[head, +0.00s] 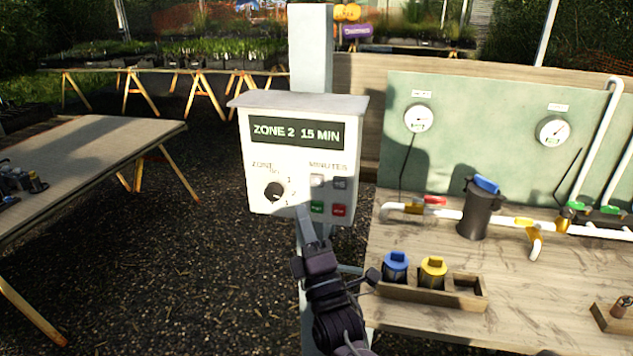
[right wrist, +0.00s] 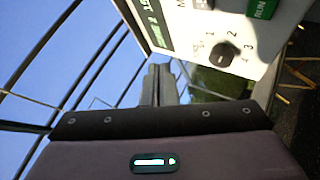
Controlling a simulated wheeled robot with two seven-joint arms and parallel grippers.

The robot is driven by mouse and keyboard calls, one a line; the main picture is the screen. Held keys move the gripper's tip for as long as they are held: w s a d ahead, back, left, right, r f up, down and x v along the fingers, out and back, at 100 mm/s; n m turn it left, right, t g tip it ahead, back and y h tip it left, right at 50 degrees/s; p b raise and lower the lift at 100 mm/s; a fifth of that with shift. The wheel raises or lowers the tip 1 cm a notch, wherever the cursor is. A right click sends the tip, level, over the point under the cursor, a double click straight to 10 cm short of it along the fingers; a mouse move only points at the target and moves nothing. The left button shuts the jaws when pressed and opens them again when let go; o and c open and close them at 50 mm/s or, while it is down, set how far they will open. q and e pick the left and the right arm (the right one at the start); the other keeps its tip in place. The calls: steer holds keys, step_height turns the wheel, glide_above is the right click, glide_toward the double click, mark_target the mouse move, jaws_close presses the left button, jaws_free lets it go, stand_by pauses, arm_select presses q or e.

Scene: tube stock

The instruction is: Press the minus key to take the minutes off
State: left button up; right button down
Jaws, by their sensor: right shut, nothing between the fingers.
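A white control box (head: 262,213) hangs on a post in the middle of the head view. Its display (head: 297,132) reads "ZONE 2 15 MIN". Under "MINUTES" are two grey keys, a left one (head: 317,181) and a right one (head: 339,184); their signs are too small to read, so I cannot tell which is minus. My right gripper (head: 305,212) is shut and empty, its tip in front of the box's lower part, below the grey keys and right of the dial. In the right wrist view its fingers (right wrist: 161,84) point towards the box, apparently short of it. My left gripper is not in view.
A green key (head: 317,207) and a red key (head: 338,210) sit just below the grey ones. The zone dial (head: 274,191) is left of my fingertips. A roof (head: 300,104) juts over the box. A workbench (head: 400,330) with pipes stands right.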

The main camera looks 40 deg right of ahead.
steer(key=b, duration=0.1)
glide_toward(311, 175)
steer(key=shift+a+r+x, duration=0.15)
steer(key=shift+a+x, duration=0.05)
steer(key=shift+x, duration=1)
steer(key=shift+a+r+x, duration=0.1)
steer(key=shift+a+x, duration=0.1)
steer(key=shift+x, duration=1.05)
steer(key=shift+d, duration=0.1)
steer(key=shift+w+d, duration=0.2)
steer(key=shift+d, duration=0.05)
steer(key=shift+w+d, duration=0.25)
stand_by(0.7)
steer(key=shift+s+a, duration=0.55)
steer(key=shift+a, duration=0.05)
steer(key=shift+s+a+p, duration=0.6)
steer(key=shift+s+a, duration=1.05)
steer(key=shift+a, duration=0.25)
stand_by(1.3)
